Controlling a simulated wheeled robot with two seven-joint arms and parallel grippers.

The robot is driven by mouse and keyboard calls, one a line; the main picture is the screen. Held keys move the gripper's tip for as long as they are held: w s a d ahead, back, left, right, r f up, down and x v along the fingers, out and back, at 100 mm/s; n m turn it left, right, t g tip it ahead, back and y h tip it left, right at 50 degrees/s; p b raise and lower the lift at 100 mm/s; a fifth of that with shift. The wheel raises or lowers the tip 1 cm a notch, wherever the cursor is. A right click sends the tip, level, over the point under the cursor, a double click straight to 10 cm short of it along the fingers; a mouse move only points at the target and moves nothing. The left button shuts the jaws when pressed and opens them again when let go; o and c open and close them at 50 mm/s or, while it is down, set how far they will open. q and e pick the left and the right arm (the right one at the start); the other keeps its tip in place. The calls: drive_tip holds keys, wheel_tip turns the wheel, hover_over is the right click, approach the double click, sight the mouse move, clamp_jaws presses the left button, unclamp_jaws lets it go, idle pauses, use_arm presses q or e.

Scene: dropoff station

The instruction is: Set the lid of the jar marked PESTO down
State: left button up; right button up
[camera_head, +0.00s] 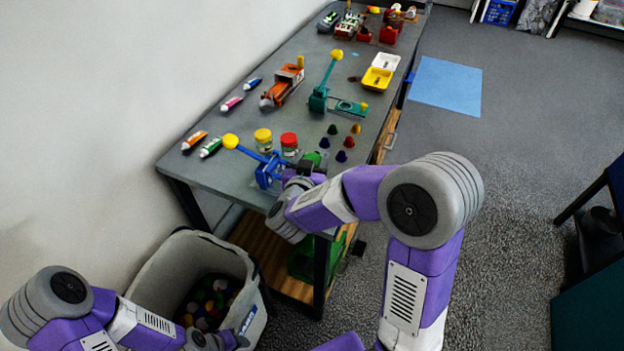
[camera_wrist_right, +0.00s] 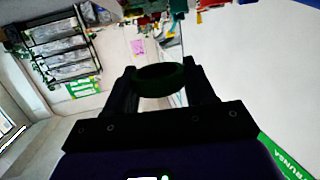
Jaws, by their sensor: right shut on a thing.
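My right gripper (camera_head: 312,167) is over the near end of the table, partly hidden by its own wrist. In the right wrist view, its two dark fingers (camera_wrist_right: 161,85) are shut on a dark green round lid (camera_wrist_right: 160,78); a bit of the green lid also shows in the head view (camera_head: 313,157). A jar with a yellow lid (camera_head: 263,137) and a jar with a red lid (camera_head: 289,141) stand just left of the gripper. I cannot read a PESTO mark on any jar. My left gripper (camera_head: 232,341) is low by the grey bin; its jaws are too small to judge.
The grey table (camera_head: 230,178) holds a blue lever press (camera_head: 268,172) beside the right gripper, several tubes, small coloured cones (camera_head: 341,156) and a green press (camera_head: 318,100). A grey bin (camera_head: 150,285) with coloured caps stands below.

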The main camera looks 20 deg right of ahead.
wheel_tip(320, 180, down, 6)
drive_tip(key=shift+r+b, duration=0.15)
drive_tip(key=shift+b, duration=0.8)
drive_tip(key=shift+c, duration=0.3)
drive_tip(key=shift+s, duration=0.15)
drive_tip(key=shift+c, duration=1.2)
drive_tip(key=o, duration=0.9)
drive_tip(key=shift+o, duration=1.4)
drive_tip(key=shift+f, duration=0.2)
drive_tip(key=shift+o, duration=0.6)
drive_tip(key=shift+w, duration=0.2)
drive_tip(key=shift+s+r, duration=0.1)
drive_tip(key=shift+r, duration=0.05)
